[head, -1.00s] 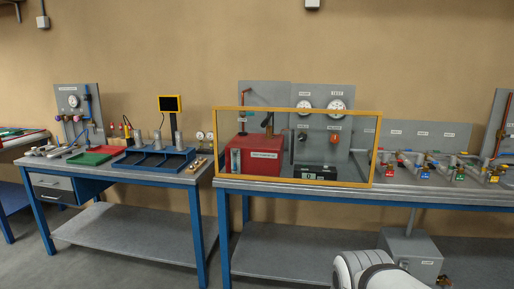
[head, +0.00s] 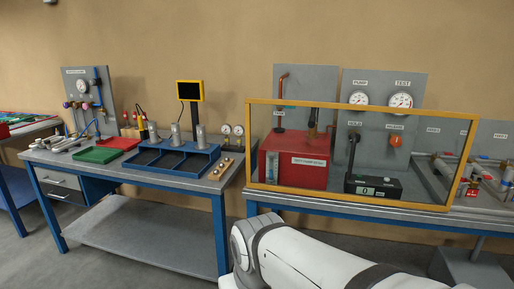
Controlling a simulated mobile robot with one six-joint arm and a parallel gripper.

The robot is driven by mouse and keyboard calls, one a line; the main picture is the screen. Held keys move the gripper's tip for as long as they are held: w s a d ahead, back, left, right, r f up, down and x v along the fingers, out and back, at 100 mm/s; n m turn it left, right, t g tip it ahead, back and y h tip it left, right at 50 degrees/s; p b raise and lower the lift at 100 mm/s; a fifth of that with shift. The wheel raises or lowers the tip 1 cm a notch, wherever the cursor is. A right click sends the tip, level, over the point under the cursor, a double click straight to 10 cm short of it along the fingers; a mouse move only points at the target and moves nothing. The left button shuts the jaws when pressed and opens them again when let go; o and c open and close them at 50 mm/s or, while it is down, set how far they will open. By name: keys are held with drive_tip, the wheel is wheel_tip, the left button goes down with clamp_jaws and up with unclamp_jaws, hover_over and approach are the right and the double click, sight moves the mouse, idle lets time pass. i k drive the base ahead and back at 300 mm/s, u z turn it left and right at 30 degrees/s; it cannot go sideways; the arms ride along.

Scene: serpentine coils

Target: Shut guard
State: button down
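The guard (head: 350,201) is a clear panel in a yellow frame at the front of the right bench. Its frame stands upright across the bench's front edge. Behind it are a red box (head: 285,162) with a label, a black unit with a small display (head: 373,187), and grey panels with two round gauges, marked PUMP (head: 358,98) and TEST (head: 402,101). A white link of my arm (head: 310,262) crosses the bottom of the view, below and in front of the guard. My gripper is not in view.
The left bench (head: 215,185) holds a blue tray (head: 170,172), a green tray (head: 97,155), a red tray (head: 120,143), a black screen in a yellow frame (head: 190,90) and small gauges (head: 232,130). A floor gap separates the benches. Valves and pipes (head: 480,175) stand at far right.

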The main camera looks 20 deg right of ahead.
sight(474, 118)
drive_tip(key=z, duration=0.4)
drive_tip(key=i, duration=1.1)
drive_tip(key=z, duration=0.75)
drive_tip(key=k, duration=0.85)
drive_tip(key=z, duration=0.2)
drive_tip(key=i, duration=0.9)
drive_tip(key=u, duration=0.1)
